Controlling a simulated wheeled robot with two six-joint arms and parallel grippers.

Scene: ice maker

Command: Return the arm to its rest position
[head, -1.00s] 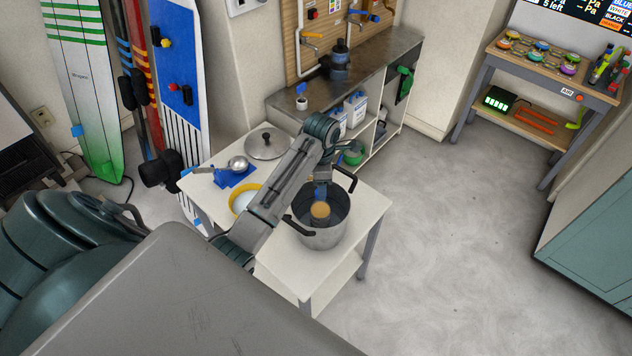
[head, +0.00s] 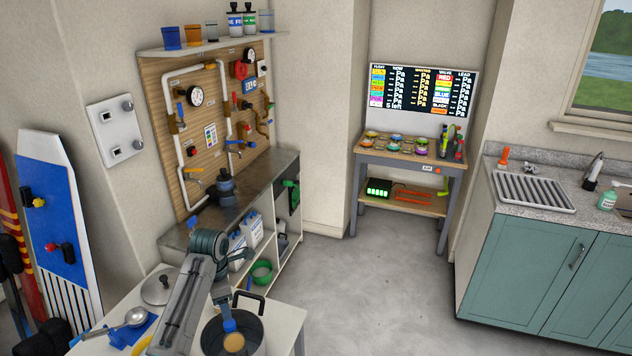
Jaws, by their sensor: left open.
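My left arm comes in from the bottom left over a white table and bends down at its wrist. My left gripper (head: 226,312) is small in view, low over the pot (head: 215,343), and open. The pot is dark inside with black handles. A round tan thing (head: 233,343) shows inside the pot, just below a blue part near my gripper; I cannot tell whether they touch. My right gripper is not in view.
The white table (head: 289,317) also bears a metal lid (head: 160,289), a ladle (head: 135,317) on a blue rest and a yellow-rimmed bowl (head: 143,345). A metal counter (head: 240,178) and pipe board (head: 190,140) stand behind. The grey floor (head: 345,275) to the right is clear.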

